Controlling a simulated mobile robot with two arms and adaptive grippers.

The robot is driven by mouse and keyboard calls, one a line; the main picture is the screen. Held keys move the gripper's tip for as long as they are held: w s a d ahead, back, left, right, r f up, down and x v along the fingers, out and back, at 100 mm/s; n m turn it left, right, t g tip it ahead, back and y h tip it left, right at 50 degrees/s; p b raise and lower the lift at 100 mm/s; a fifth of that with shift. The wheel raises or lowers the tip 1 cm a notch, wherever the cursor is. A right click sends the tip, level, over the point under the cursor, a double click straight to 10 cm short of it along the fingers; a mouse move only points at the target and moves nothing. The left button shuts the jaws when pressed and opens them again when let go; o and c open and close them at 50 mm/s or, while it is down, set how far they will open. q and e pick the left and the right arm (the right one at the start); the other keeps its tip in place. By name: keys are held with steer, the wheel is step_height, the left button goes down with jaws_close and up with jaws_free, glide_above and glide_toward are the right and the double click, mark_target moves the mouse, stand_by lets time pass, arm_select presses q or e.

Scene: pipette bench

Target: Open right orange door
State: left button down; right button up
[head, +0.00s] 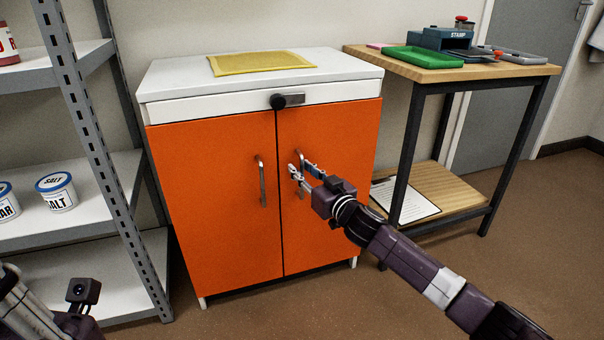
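The orange cabinet has two closed doors. The right orange door (345,135) carries a thin vertical metal handle (299,157) near its inner edge. The left orange door (215,190) has a similar handle (262,182). My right gripper (300,169) is at the right door's handle, with its two fingertips apart on either side of it. The gripper hides the handle's lower part, and I cannot tell whether a finger touches it. Part of my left arm shows at the bottom left corner, but its fingers are out of view.
A white drawer with a dark knob (278,102) sits above the doors, and a yellow mat (260,62) lies on top. A metal shelf (75,100) stands left. A wooden table (525,69) stands right. Brown floor (290,310) is clear in front.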

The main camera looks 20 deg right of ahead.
steer(key=shift+w, duration=0.2)
jaws_close()
stand_by(0.4)
